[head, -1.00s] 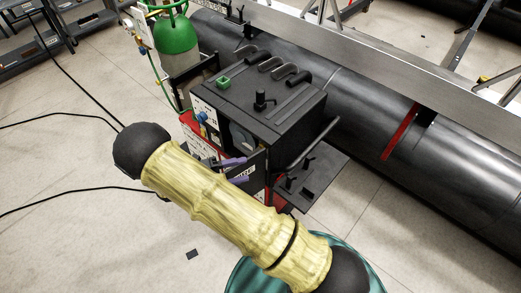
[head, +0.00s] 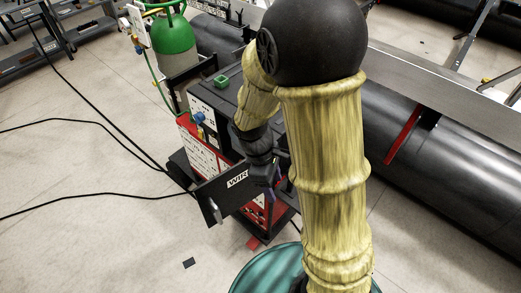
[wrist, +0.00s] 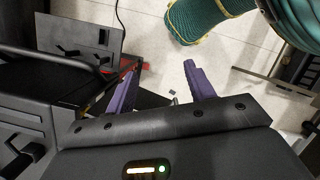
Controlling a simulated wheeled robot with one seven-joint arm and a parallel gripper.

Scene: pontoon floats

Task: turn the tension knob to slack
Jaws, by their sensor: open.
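My gripper (head: 268,190) has purple fingers and points downward beside the front of the welding machine (head: 201,140). In the wrist view my gripper (wrist: 160,68) is open, with bare floor between its fingertips and nothing held. A dark panel lettered "WIR" (head: 222,192) stands out from the machine, just left of the fingers; I cannot tell whether they touch it. I cannot make out the tension knob with certainty. In the wrist view, a flat grey plate (wrist: 88,45) with black fittings lies to the left. My arm hides much of the machine in the head view.
A green gas cylinder (head: 172,38) stands behind the machine. A large black pipe float (head: 435,150) runs along the right. Black cables (head: 110,131) cross the floor at left. A teal coiled thing (wrist: 205,18) shows at the top of the wrist view. Floor at lower left is mostly clear.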

